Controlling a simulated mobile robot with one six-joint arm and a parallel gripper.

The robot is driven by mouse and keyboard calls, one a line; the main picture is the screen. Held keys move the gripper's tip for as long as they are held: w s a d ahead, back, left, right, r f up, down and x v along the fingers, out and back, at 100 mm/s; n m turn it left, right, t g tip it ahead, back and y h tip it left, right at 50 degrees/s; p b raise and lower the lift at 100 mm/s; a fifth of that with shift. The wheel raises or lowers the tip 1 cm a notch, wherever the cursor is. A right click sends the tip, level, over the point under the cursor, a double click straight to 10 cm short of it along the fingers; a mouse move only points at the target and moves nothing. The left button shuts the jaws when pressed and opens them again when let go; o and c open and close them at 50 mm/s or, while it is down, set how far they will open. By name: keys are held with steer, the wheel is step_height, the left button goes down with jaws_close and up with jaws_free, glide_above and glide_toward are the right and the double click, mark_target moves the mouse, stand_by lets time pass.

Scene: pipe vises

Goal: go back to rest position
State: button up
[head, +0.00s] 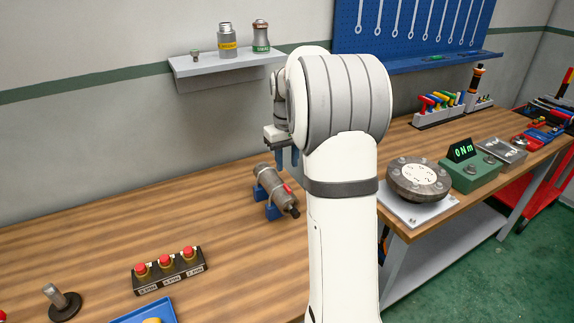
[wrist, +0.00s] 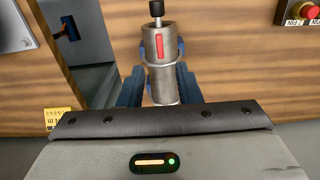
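My gripper (head: 287,160) points down just above and behind a grey metal cylinder (head: 271,184) on the bench. The cylinder has a red mark and a dark narrow end and lies in a blue two-part cradle (head: 272,211). In the wrist view the cylinder (wrist: 160,60) is below the gripper, between the blue fingers (wrist: 158,88). Whether a finger touches it is hard to tell. My arm hides part of the bench in the head view.
A wall shelf (head: 225,66) with metal fittings is behind the arm. A red-button panel (head: 168,270) and blue tray (head: 145,312) are at front left. A round flange (head: 418,178) and green torque display (head: 468,172) stand on the right. The left bench is mostly clear.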

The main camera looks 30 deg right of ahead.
stand_by(0.3)
steer(key=s+a+t, duration=0.1)
steer(key=s+a, duration=0.7)
steer(key=s, duration=0.5)
steer(key=s+a+t, duration=0.2)
steer(key=s+a, duration=0.6)
steer(key=s, duration=0.5)
steer(key=shift+s+r, duration=0.3)
steer(key=shift+a, duration=0.1)
